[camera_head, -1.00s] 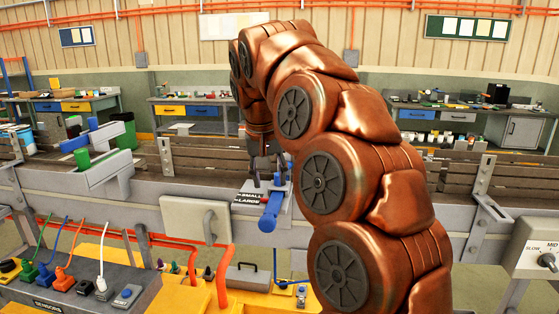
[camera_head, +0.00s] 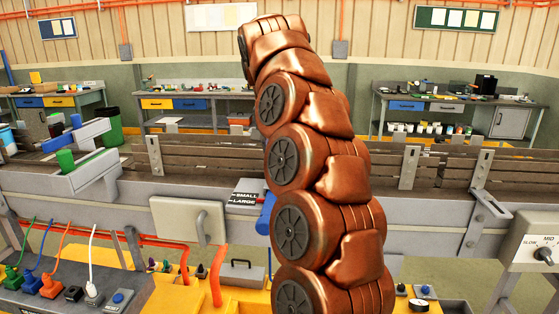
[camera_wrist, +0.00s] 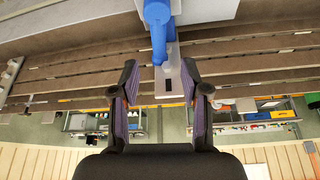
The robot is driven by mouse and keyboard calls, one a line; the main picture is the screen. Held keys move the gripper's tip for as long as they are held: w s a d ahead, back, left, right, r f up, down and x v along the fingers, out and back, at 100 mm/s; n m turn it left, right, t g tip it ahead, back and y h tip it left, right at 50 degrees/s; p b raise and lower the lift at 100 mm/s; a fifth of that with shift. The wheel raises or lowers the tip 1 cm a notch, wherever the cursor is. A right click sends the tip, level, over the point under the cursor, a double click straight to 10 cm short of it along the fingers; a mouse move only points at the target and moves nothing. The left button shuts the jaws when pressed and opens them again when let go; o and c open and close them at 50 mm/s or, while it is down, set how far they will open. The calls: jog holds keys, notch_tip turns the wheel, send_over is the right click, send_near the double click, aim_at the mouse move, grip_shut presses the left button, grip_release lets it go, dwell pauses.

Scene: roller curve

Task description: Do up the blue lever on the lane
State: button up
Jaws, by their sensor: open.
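The blue lever (camera_head: 265,214) sits on the front of the grey lane, beside the plate marked SMALL and LARGE (camera_head: 246,192). In the head view my copper arm covers most of the lever and all of my gripper. In the wrist view the lever (camera_wrist: 158,22) comes down from the top, thick at the top and thinner below. Its thin end reaches the mouth of my gripper (camera_wrist: 160,70), between the two fingertips. The jaws are open, with a gap on each side of the lever. A grey plate with a dark slot (camera_wrist: 168,85) lies behind it.
A grey handle plate (camera_head: 190,220) hangs left of the lever. Coloured plugs (camera_head: 50,285) sit below. A SLOW/MID knob box (camera_head: 535,242) stands at right.

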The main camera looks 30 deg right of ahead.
jog(key=shift+p+x, duration=0.55)
jog(key=shift+x, duration=2.1)
jog(key=shift+s, duration=0.1)
grip_shut()
